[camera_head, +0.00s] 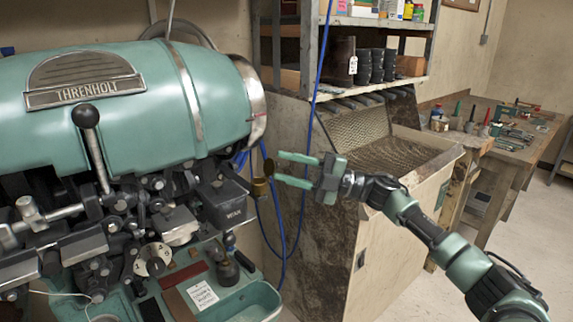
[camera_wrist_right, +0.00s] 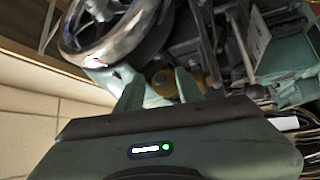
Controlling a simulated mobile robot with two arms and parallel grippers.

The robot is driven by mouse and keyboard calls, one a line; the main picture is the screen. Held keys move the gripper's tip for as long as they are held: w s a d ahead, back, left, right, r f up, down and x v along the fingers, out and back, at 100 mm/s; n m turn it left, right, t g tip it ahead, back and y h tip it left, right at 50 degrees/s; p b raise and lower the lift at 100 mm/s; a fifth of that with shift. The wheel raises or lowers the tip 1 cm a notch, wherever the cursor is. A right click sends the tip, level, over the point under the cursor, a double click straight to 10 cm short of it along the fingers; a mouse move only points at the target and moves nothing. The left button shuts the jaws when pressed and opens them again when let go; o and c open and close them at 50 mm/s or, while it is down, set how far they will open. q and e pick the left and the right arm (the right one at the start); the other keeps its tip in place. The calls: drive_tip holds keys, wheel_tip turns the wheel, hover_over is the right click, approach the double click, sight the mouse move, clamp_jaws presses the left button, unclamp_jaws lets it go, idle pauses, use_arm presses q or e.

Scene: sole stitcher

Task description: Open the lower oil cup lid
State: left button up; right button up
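The lower oil cup (camera_head: 260,188) is a small brass cup at the right side of the teal machine, beside the dark WEAR-type block. A round dark brass disc, which looks like its lid (camera_head: 268,167), stands up on edge above the cup. My right gripper (camera_head: 281,167) is open, with its two green fingers pointing left at the lid and a small gap in between. In the right wrist view brass (camera_wrist_right: 165,82) shows between the spread fingers (camera_wrist_right: 159,82); contact cannot be told. My left gripper is not in view.
The teal THRENHOLT machine (camera_head: 120,90) with levers and a ball-topped handle fills the left. Blue hoses (camera_head: 283,225) hang behind the cup. A cabinet with a mesh tray (camera_head: 370,140) stands behind my right arm. A tool-covered bench (camera_head: 510,140) is at far right.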

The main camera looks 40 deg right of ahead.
clamp_jaws()
drive_tip(key=shift+a+r+n+g+h+p, duration=0.1)
drive_tip(key=shift+r+n+g+h+p, duration=0.35)
drive_tip(key=shift+n, duration=0.25)
drive_tip(key=shift+a+r+n+g+p, duration=0.15)
drive_tip(key=shift+n+g+p, duration=0.1)
drive_tip(key=shift+n+p, duration=0.15)
drive_tip(key=shift+f+h, duration=0.2)
drive_tip(key=shift+h, duration=0.05)
unclamp_jaws()
